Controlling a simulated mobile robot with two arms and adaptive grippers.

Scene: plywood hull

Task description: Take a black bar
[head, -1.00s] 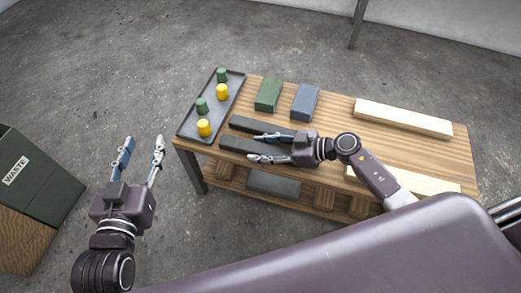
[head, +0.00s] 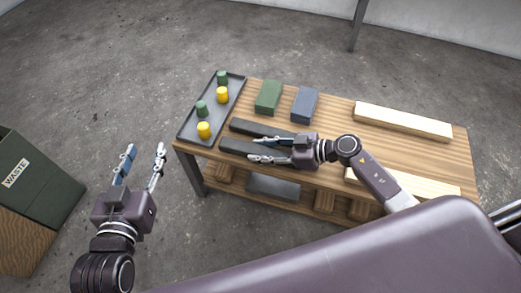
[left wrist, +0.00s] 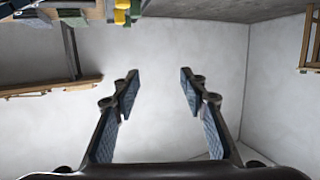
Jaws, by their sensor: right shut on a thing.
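Two black bars lie side by side on the wooden table in the head view, the far black bar (head: 258,128) and the near black bar (head: 236,147). My right gripper (head: 264,150) reaches in from the right with one finger on each long side of the near bar and is shut on it. The gripper and its fingers hide the bar's right part. The bar still appears to lie at table height. My left gripper (head: 143,165) is open and empty, left of the table over the floor. Its spread fingers also show in the left wrist view (left wrist: 157,90).
A dark tray (head: 213,106) with green and yellow pieces lies at the table's left end. A green block (head: 268,97), a blue-grey block (head: 305,104) and pale planks (head: 402,120) lie on the table. A waste bin (head: 38,185) stands far left.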

